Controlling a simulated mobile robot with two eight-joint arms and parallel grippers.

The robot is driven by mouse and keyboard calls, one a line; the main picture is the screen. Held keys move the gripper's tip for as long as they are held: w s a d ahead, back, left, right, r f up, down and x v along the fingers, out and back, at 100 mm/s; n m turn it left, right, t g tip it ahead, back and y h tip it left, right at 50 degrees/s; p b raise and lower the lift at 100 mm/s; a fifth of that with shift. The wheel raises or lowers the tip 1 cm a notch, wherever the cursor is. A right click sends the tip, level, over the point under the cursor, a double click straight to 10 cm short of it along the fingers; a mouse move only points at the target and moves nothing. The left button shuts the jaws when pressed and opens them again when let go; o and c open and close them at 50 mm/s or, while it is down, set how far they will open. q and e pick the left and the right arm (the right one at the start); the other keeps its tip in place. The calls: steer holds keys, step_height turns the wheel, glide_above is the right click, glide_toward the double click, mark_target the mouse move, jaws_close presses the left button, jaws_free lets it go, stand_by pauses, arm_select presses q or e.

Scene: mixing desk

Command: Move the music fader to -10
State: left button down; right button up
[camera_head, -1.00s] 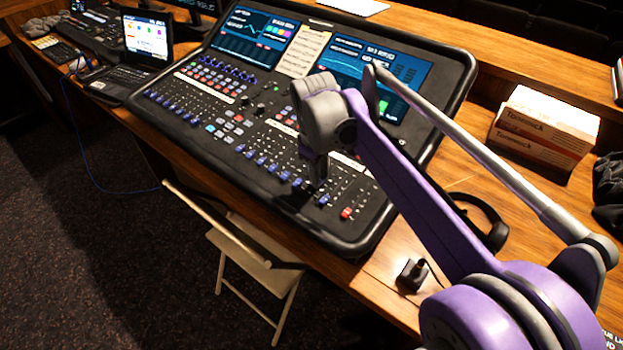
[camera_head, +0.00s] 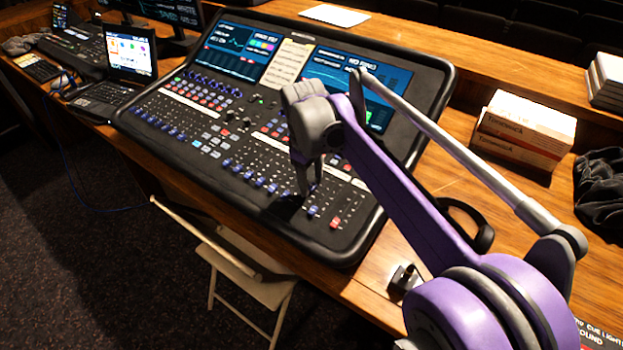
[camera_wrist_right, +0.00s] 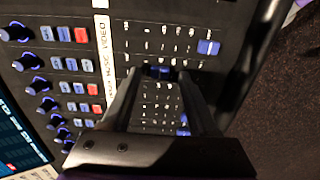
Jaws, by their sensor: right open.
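The mixing desk (camera_head: 345,240) is a black console with rows of fader caps, mostly blue, along its near part. A red cap (camera_head: 335,222) sits at the near right end. My right gripper (camera_head: 309,188) points down over the right part of this row. In the right wrist view the gripper (camera_wrist_right: 160,76) is open, with a finger on each side of a dark blue fader cap (camera_wrist_right: 159,72). This cap lies roughly level with the "MUSIC" lettering on the white label strip (camera_wrist_right: 103,30). I cannot tell whether the fingers touch it. My left gripper is out of view.
Another blue cap (camera_wrist_right: 208,47) stands beside the gripper, further along the panel. Knobs (camera_wrist_right: 27,62) and coloured buttons line the other side. Boxes (camera_head: 525,128) and headphones (camera_head: 478,225) lie right of the desk, a laptop (camera_head: 130,55) left.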

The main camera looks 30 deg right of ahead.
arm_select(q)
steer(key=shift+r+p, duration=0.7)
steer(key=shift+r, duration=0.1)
arm_select(e)
step_height(320, 180, up, 10)
steer(key=a, duration=0.1)
steer(key=shift+s+r, duration=0.15)
steer(key=shift+s, duration=0.1)
